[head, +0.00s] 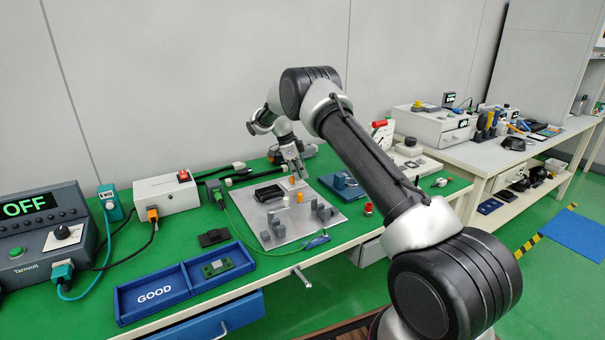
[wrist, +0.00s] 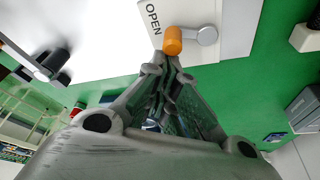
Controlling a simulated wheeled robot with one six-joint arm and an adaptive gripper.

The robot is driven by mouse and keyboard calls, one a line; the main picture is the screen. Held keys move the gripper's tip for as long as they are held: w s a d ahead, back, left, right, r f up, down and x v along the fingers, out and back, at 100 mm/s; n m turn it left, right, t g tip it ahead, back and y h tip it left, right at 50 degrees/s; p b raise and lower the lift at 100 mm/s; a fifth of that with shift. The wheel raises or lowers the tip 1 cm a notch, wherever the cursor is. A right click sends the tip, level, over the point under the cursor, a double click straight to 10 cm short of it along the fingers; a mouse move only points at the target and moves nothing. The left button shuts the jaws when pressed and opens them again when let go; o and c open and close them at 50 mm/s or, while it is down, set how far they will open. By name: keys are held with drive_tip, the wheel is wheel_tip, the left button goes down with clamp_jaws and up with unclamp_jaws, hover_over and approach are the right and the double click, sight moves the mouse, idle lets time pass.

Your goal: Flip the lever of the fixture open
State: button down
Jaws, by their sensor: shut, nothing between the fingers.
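The fixture is a pale grey plate (head: 285,237) on the green bench, with a black block and grey blocks on it. Its lever shows in the wrist view as a short grey arm (wrist: 207,36) with an orange knob (wrist: 173,41) at its left end. The word OPEN is printed on the plate beside the knob. My gripper (head: 298,174) is shut and empty there. In the wrist view its fingertips (wrist: 166,62) are right at the knob; I cannot tell whether they touch it.
A blue tray marked GOOD (head: 155,292) lies at the front left. A white box with a red switch (head: 166,195) and cables are at the back left. Bare green bench shows beside the plate.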

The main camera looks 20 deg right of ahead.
drive_tip(key=shift+w+d, duration=0.15)
drive_tip(key=shift+w, duration=0.65)
drive_tip(key=shift+s+d, duration=0.1)
drive_tip(key=shift+d, duration=0.2)
drive_tip(key=d, duration=0.1)
drive_tip(key=s+d, duration=0.1)
drive_tip(key=d, duration=0.1)
drive_tip(key=shift+s+r, duration=0.25)
drive_tip(key=shift+r, duration=0.05)
drive_tip(key=v, duration=0.9)
drive_tip(key=shift+w+a+r, duration=0.1)
drive_tip(key=shift+a+r, duration=0.05)
